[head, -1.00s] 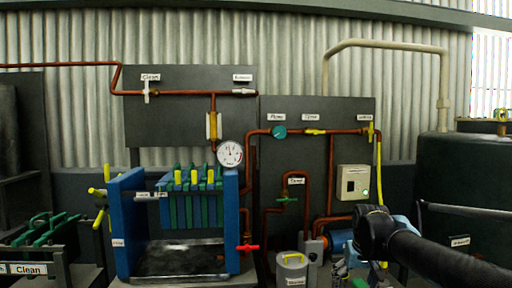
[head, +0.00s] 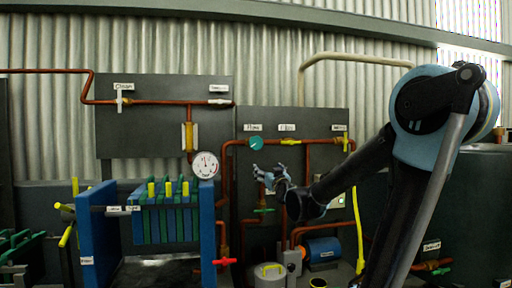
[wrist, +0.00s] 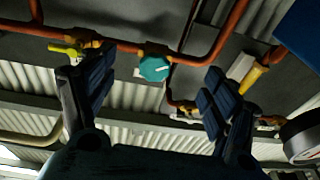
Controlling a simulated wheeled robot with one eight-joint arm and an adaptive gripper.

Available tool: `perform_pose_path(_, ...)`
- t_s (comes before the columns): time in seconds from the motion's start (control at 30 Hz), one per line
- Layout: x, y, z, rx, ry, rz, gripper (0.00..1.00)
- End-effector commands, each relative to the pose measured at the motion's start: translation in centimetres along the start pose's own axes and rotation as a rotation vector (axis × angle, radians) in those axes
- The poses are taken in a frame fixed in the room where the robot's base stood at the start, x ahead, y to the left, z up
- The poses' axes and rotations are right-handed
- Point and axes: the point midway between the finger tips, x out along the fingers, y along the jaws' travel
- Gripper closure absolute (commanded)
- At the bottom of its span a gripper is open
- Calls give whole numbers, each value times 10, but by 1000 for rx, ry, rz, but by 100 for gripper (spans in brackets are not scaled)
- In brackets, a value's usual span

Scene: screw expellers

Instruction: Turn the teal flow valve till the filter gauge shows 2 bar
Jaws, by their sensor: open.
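The teal flow valve (head: 255,143) is a round knob on the copper pipe in front of the dark panel, below a label. It also shows in the wrist view (wrist: 154,68), between and beyond my finger pads, with a light mark on its face. The filter gauge (head: 205,165) is a white dial on top of the blue filter press; its reading is too small to tell. Part of it shows at the right edge of the wrist view (wrist: 303,140). My gripper (head: 268,174) is open and empty, below and slightly right of the valve, not touching it.
A yellow-handled valve (head: 290,142) sits on the same pipe to the right. A green-handled valve (head: 264,210) is below my gripper. The blue filter press (head: 207,232) stands left, with a red valve (head: 224,262) beside it. A grey bucket (head: 270,276) stands below.

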Motion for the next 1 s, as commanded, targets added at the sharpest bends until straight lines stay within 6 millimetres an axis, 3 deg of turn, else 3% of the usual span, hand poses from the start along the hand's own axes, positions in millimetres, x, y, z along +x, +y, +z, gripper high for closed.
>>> perform_pose_path(0.2, 22, -12, -31, 13, 172, 41, 20)
perform_pose_path(0.47, 35, -13, -40, 15, 209, 55, 20)
perform_pose_path(1.0, 124, -7, -58, 14, 206, 55, 20)
